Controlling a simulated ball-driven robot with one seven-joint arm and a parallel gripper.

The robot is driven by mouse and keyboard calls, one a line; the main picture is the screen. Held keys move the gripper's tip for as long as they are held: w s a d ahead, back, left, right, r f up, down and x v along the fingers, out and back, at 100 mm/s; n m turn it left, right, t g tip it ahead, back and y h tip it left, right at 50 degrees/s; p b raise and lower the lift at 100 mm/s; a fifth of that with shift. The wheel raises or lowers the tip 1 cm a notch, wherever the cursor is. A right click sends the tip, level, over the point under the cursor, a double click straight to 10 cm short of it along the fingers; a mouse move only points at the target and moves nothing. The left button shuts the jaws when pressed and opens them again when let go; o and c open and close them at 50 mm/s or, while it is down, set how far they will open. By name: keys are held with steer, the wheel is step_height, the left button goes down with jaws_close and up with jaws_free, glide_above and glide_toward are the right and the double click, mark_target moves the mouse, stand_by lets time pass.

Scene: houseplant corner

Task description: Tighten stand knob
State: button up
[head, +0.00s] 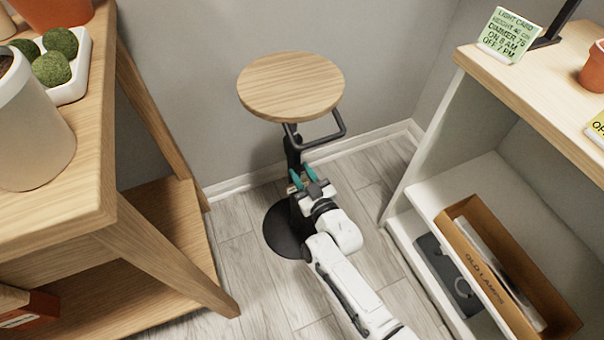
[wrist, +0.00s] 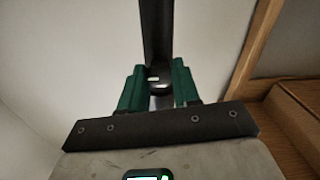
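The plant stand has a round wooden top (head: 291,86), a dark upright post (head: 292,148) and a round black base (head: 283,232) on the floor. The post also shows in the wrist view (wrist: 156,35), rising beyond my fingers. My gripper (head: 303,176) is at the post, below the wooden top. In the wrist view its green fingers (wrist: 158,84) stand on both sides of a small dark knob (wrist: 159,86) with pale marks, and appear closed on it. The knob is hidden by my gripper in the head view.
A wooden plant table (head: 100,165) with pots stands at left. A shelf unit (head: 540,75) at right bears a light card (head: 507,34), and a cardboard box (head: 480,245) sits on its lower shelf. A dark bracket (head: 335,128) juts below the stand top. Grey walls are close behind.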

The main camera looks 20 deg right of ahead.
steer(key=c, duration=0.5)
